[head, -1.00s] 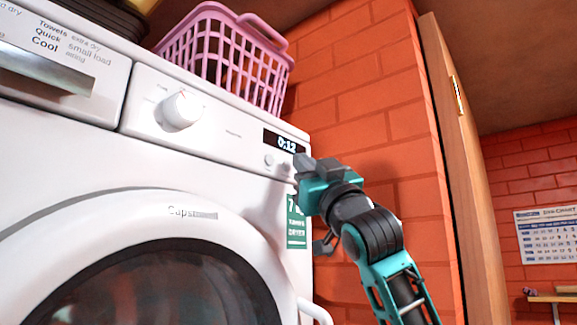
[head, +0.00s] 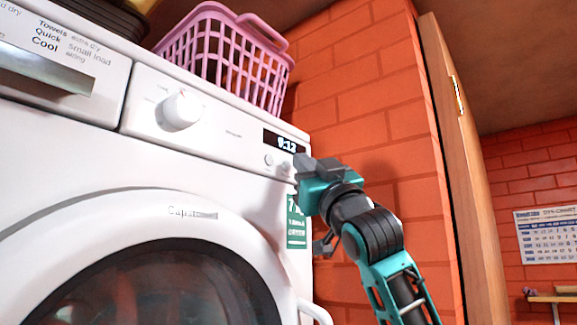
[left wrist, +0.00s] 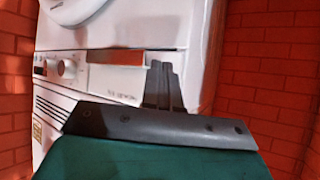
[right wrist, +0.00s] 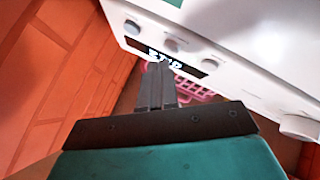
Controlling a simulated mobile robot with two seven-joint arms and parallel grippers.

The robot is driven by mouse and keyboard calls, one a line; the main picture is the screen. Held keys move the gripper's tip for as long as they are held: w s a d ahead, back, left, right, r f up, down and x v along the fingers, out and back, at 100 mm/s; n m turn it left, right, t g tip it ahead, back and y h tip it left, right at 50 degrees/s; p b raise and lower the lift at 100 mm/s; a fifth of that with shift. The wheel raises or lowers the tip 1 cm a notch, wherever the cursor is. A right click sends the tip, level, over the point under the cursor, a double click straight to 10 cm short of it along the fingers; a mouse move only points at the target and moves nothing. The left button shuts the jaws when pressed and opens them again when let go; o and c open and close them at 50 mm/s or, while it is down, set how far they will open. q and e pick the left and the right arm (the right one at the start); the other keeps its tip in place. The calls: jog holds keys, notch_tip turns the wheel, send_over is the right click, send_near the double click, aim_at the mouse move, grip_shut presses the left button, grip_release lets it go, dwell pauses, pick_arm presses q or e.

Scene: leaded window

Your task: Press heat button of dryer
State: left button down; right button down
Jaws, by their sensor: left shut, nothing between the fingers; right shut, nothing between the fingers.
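The white dryer (head: 150,165) fills the left of the head view. Its panel has a large dial (head: 182,109), a lit display (head: 285,142) and a small round button (head: 268,160) below the display. My right gripper (head: 301,161) is shut and empty at the panel's right end, close to its face; I cannot tell whether it touches. In the right wrist view its fingertips (right wrist: 160,66) overlap the display (right wrist: 180,60), with small round buttons (right wrist: 172,44) nearby. No label marks the heat button legibly. My left gripper (left wrist: 162,68) is shut and empty in the left wrist view.
A pink basket (head: 225,55) stands on top of the dryer. A red brick wall (head: 365,95) and a wooden door edge (head: 462,150) are to the right. In the left wrist view, a white machine's panel with knobs (left wrist: 40,68) lies beyond the left gripper.

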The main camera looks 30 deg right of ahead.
jog(key=shift+w, duration=0.1)
dwell(0.6)
jog(key=shift+w+a, duration=0.2)
jog(key=shift+w, duration=0.15)
jog(key=shift+w, duration=0.1)
dwell(0.4)
jog(key=shift+s+d, duration=0.2)
jog(key=shift+s, duration=0.35)
jog(key=shift+s, duration=0.1)
